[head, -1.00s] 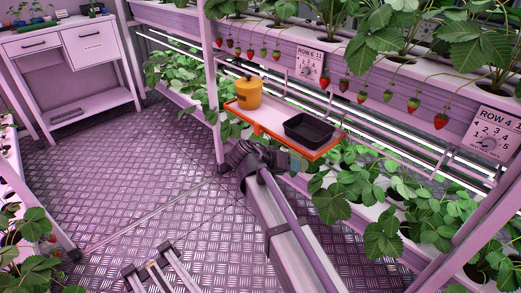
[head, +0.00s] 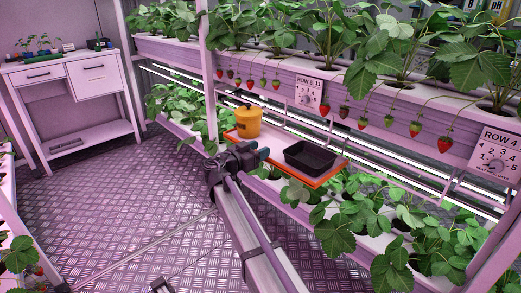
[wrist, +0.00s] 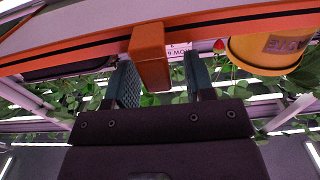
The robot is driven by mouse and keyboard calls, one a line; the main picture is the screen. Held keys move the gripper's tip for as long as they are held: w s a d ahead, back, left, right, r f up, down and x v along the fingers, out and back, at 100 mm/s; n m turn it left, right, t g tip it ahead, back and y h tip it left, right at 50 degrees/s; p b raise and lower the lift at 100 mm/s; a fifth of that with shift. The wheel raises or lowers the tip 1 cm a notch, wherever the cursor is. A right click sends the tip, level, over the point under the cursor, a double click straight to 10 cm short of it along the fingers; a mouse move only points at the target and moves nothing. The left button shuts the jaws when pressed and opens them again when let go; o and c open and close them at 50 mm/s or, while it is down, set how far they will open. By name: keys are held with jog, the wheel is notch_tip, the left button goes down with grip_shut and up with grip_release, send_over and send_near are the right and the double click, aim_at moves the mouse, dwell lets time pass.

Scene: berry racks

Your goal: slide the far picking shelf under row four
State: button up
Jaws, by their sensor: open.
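The picking shelf (head: 325,181) has an orange rim and carries a yellow pot and a black tray. It sits in front of the rack, below the left number sign, left of the ROW 4 sign (head: 495,152). My gripper (head: 265,155) is at the shelf's front edge in the head view and hides part of it. In the wrist view, the shelf's orange rim (wrist: 80,40) crosses the top and its orange handle (wrist: 150,55) hangs between the two open fingers of my gripper (wrist: 163,88). I see gaps beside the handle, so it is not clamped.
The yellow pot (head: 248,121) stands at the shelf's left end and the black tray (head: 309,156) at its right. Strawberries hang above the shelf; leafy plants (head: 340,225) grow below it. A white cabinet (head: 75,95) stands back left. The metal floor (head: 120,215) is largely clear.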

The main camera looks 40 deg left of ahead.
jog(key=shift+w+d, duration=0.1)
jog(key=shift+w, duration=0.45)
grip_shut()
